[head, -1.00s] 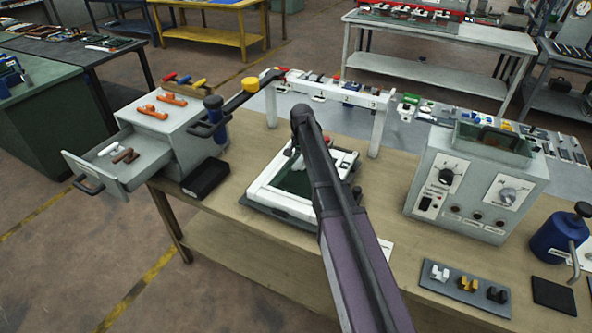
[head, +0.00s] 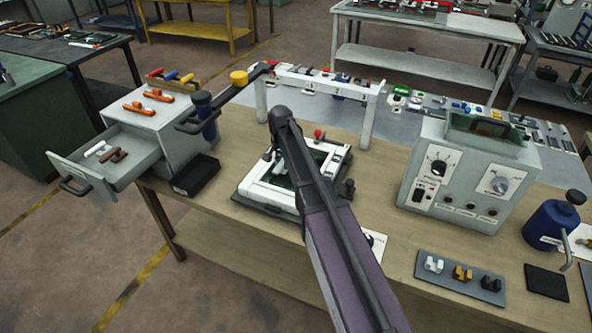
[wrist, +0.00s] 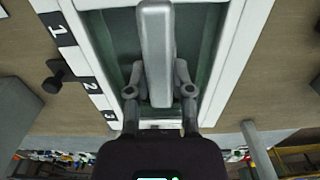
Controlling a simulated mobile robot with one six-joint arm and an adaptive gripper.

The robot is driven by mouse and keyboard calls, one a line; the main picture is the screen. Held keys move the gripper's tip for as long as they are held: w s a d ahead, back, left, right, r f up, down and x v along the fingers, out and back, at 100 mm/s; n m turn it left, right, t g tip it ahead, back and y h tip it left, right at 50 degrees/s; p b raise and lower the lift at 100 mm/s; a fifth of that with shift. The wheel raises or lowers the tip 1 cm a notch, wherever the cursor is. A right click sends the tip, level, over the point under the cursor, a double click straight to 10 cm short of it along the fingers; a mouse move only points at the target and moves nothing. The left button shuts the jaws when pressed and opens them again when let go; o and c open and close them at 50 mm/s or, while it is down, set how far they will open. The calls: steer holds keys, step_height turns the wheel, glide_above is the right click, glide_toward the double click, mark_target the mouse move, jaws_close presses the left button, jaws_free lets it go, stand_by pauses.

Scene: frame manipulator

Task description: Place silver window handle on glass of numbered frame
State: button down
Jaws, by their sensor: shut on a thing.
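The silver window handle (wrist: 156,50) is a long grey bar in the wrist view. My gripper (wrist: 159,91) is shut on it, one finger on each side. Behind the bar is the dark green glass (wrist: 204,45) of the white numbered frame (wrist: 234,50), with labels 1, 2 and 3 along its left side. Whether the handle touches the glass, I cannot tell. In the head view the frame (head: 257,188) lies on the bench, and my arm hides much of it and the handle.
An open drawer (head: 70,170) holds a white and a brown handle, left of the frame. A grey control box (head: 465,180) and a tray (head: 440,285) of small coloured parts stand right. A white rack (head: 368,115) stands behind the frame.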

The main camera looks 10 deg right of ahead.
steer(key=s+a+f+b, duration=0.1)
steer(key=s+a, duration=0.7)
steer(key=s, duration=0.3)
steer(key=shift+s+a, duration=0.25)
steer(key=shift+s, duration=0.1)
steer(key=shift+f, duration=0.15)
steer(key=b, duration=0.2)
glide_above(287, 182)
steer(key=shift+s+a+f, duration=0.35)
steer(key=shift+s+f, duration=0.1)
steer(key=shift+f, duration=0.2)
steer(key=shift+w+d, duration=0.2)
steer(key=shift+w, duration=0.15)
steer(key=shift+w+d+f, duration=0.25)
steer(key=shift+s+f+b, duration=0.15)
steer(key=shift+f+b, duration=1.45)
steer(key=shift+f, duration=0.1)
steer(key=c, duration=0.5)
jaws_free()
